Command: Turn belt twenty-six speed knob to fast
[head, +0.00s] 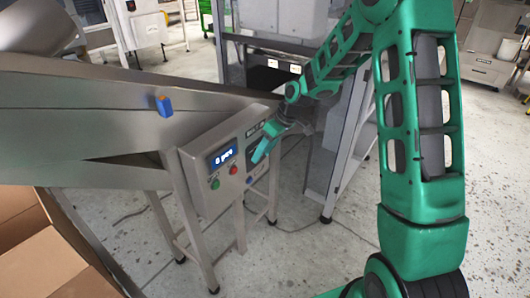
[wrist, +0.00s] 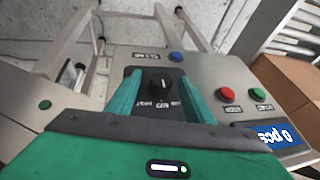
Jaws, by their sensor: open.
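The speed knob (wrist: 160,84) is a small black dial on a dark plate (wrist: 150,72) on the grey control box, seen in the wrist view. Small labels surround it, too blurred to read surely. A pale mark shows on the knob; which label it points at I cannot tell. My gripper (wrist: 158,90) is open, with one green finger on each side of the knob; whether they touch it is unclear. In the head view my gripper (head: 265,150) is at the right part of the control box (head: 205,195) and hides the knob.
The box has a display (head: 223,156) reading 0 pcs, a red button (head: 234,170) and a green button (head: 215,184). A blue button (wrist: 176,57) sits near the knob. A metal conveyor (head: 100,110) stands at left, a grey frame (head: 340,150) at right, cardboard boxes (head: 45,265) lower left.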

